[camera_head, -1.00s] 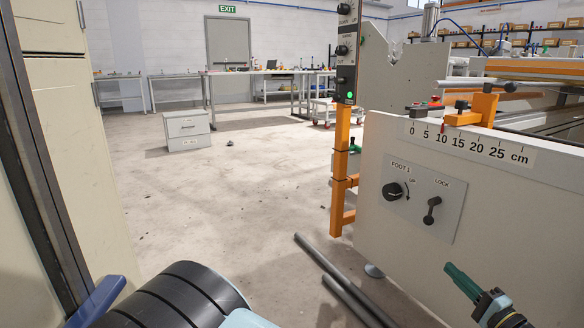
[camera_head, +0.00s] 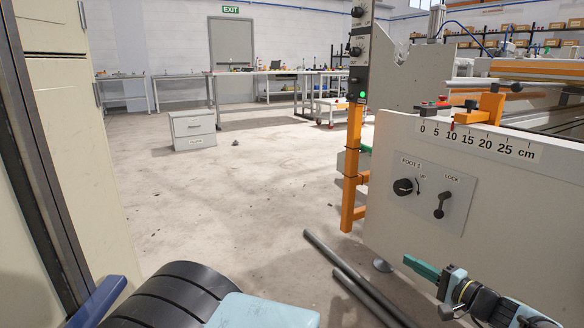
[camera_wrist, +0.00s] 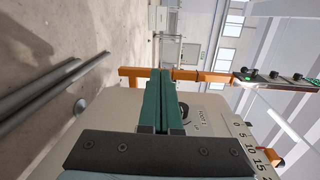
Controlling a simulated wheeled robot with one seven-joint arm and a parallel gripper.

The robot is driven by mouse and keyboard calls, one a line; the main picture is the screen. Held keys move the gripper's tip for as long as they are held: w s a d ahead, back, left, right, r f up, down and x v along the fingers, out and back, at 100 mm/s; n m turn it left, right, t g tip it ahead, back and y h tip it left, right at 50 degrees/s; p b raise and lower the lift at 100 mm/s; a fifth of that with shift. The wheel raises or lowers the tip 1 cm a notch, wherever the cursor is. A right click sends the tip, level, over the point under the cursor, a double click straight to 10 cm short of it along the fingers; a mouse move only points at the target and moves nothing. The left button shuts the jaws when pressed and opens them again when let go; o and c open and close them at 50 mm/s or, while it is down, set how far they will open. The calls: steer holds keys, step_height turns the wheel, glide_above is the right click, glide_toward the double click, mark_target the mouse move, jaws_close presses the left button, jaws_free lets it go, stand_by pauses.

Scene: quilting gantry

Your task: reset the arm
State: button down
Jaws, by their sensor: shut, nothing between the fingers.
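My gripper (camera_head: 422,268) has green fingers and sits at the lower right of the head view, in front of the grey-white machine panel (camera_head: 400,235). In the wrist view the two green fingers of my gripper (camera_wrist: 160,75) lie side by side, shut with nothing between them. Beyond them the wrist view shows the machine panel with its knob (camera_wrist: 184,110), partly hidden by the fingers. The head view shows the same knob (camera_head: 404,187) and a lock lever (camera_head: 441,204) above my gripper.
An orange post (camera_head: 352,170) with a control box stands at the panel's left end. Two dark rods (camera_head: 345,273) lie on the floor below. A cream cabinet (camera_head: 75,130) stands close on the left. A small drawer unit (camera_head: 193,130) stands farther back; open floor lies between.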

steer(key=w+a+f+n+g+y, duration=0.1)
steer(key=w+a+n+g, duration=0.1)
steer(key=a+g, duration=0.5)
steer(key=w+a+f+n+g+y, duration=0.1)
steer(key=w+a+n+g, duration=0.1)
steer(key=a, duration=0.8)
steer(key=s+a+r+n+g+h, duration=0.2)
steer(key=s+a+g+h, duration=0.1)
steer(key=a, duration=0.3)
steer(key=s+a+r+n+g+h, duration=0.2)
steer(key=a+r+n+g+h, duration=0.15)
steer(key=a, duration=0.35)
steer(key=s+a+r+n+t+h, duration=0.2)
steer(key=s+a+r+h, duration=0.4)
steer(key=r, duration=0.4)
step_height(320, 180, up, 34)
steer(key=a+y+p, duration=0.1)
steer(key=p, duration=3.3)
steer(key=shift+s+f, duration=0.15)
